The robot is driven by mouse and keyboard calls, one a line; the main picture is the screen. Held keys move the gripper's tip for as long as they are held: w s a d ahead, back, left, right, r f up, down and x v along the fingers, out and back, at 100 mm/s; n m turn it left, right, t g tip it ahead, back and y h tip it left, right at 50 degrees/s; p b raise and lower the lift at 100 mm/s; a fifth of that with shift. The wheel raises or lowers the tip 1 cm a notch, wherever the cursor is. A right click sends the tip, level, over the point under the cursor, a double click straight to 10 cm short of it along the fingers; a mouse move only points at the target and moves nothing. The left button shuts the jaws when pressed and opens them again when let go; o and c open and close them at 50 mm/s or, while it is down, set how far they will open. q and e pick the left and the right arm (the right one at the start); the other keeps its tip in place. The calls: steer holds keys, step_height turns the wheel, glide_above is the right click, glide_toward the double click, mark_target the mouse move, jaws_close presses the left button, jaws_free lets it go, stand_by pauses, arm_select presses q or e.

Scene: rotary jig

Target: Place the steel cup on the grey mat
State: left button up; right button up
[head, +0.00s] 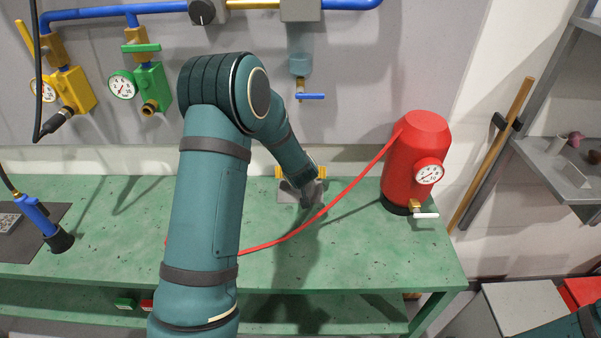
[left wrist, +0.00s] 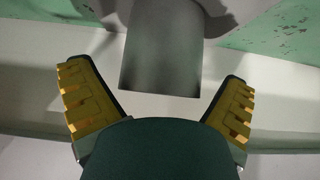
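My right gripper is out of view.
A red tank (head: 412,165) with a gauge stands to the right on the green bench (head: 340,255). A blue torch-like tool (head: 38,215) is at the left. A blue-handled tap (head: 310,96) hangs on the wall behind.

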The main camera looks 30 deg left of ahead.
arm_select(q)
steer(key=shift+r, duration=0.1)
steer(key=shift+r, duration=0.25)
steer(key=p+v, duration=0.3)
steer(key=v, duration=0.9)
steer(key=shift+s+f, duration=0.1)
steer(key=shift+f, duration=0.15)
